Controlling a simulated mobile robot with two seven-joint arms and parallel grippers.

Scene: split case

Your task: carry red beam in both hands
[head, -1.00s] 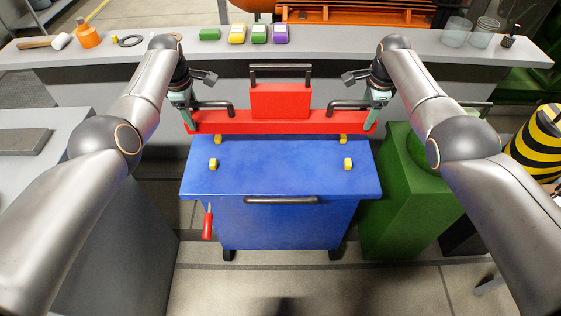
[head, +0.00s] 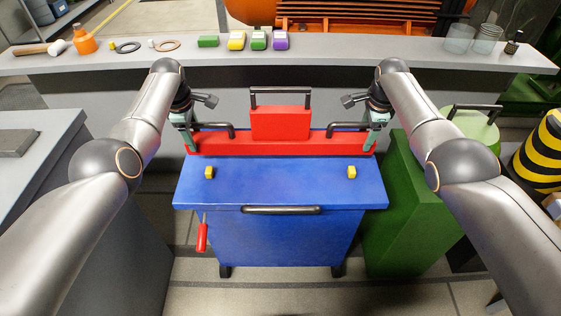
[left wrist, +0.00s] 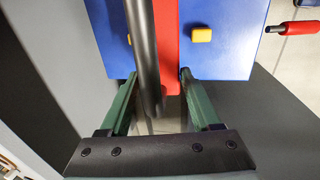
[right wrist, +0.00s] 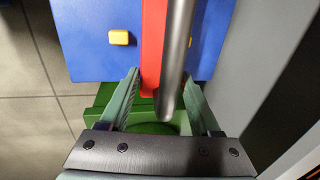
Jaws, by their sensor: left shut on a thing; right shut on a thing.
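The red beam (head: 280,146) lies crosswise over the far part of the blue case (head: 280,185) in the head view. A red block with a black top handle (head: 280,121) rises from its middle. My left gripper (head: 190,146) is shut on the beam at its left end, by a black side handle (head: 214,127). My right gripper (head: 371,146) is shut on it at its right end, by the other handle (head: 346,127). The beam looks level. Whether it touches the case top is hard to tell. Each wrist view shows the handle and red beam between the fingers (left wrist: 155,75) (right wrist: 165,75).
Two yellow blocks (head: 209,172) (head: 351,172) show on the case top, nearer me than the beam. A grey counter (head: 345,58) with several small items runs behind. A green cabinet (head: 400,235) stands close on the right, a grey bench (head: 60,150) on the left.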

